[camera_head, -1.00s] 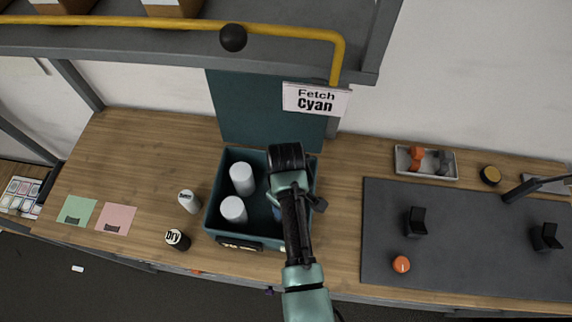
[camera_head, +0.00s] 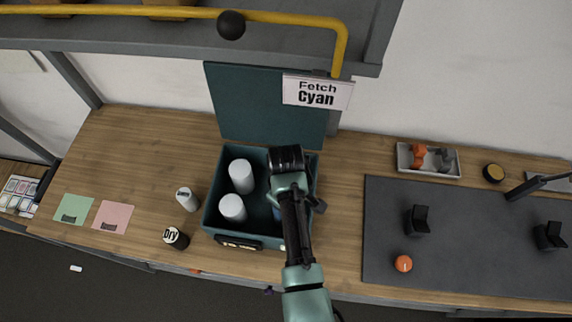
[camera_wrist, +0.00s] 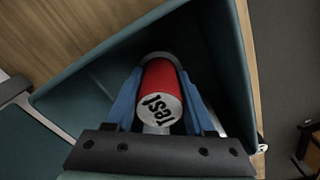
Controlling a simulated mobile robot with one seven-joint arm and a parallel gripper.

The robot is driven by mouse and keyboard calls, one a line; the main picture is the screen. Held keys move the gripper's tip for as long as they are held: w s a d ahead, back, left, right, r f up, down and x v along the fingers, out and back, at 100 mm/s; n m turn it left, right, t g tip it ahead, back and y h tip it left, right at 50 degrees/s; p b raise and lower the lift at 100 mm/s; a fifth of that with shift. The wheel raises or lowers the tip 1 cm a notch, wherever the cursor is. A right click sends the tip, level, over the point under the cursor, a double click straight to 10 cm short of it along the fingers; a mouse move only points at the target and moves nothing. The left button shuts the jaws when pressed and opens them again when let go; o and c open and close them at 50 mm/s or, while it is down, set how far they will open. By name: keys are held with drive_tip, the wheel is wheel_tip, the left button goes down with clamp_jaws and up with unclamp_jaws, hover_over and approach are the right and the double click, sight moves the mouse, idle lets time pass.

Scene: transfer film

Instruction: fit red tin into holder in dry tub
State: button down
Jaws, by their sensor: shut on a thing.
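The red tin (camera_wrist: 163,76) shows in the wrist view, with a pale end lettered "Test" facing the camera. The two blue fingers of my gripper (camera_wrist: 159,94) are closed on its sides. The tin is within the dark teal tub (camera_wrist: 68,88). A grey curved edge shows around its far end, but I cannot tell whether it is seated in a holder. In the head view my arm reaches over the right part of the open tub (camera_head: 231,239) and hides the tin and holder.
Two white cylinders (camera_head: 241,176) (camera_head: 232,208) stand in the tub's left part. A dark mat (camera_head: 470,235) with black stands lies right. A yellow rail (camera_head: 120,11) crosses above.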

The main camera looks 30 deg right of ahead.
drive_tip(key=shift+f, duration=0.3)
drive_tip(key=shift+c, duration=0.9)
unclamp_jaws()
wheel_tip(320, 180, up, 12)
drive_tip(key=shift+f+b, duration=0.1)
drive_tip(key=shift+b, duration=0.5)
drive_tip(key=shift+r+p, duration=0.55)
drive_tip(key=shift+r, duration=0.05)
drive_tip(key=shift+f, duration=0.1)
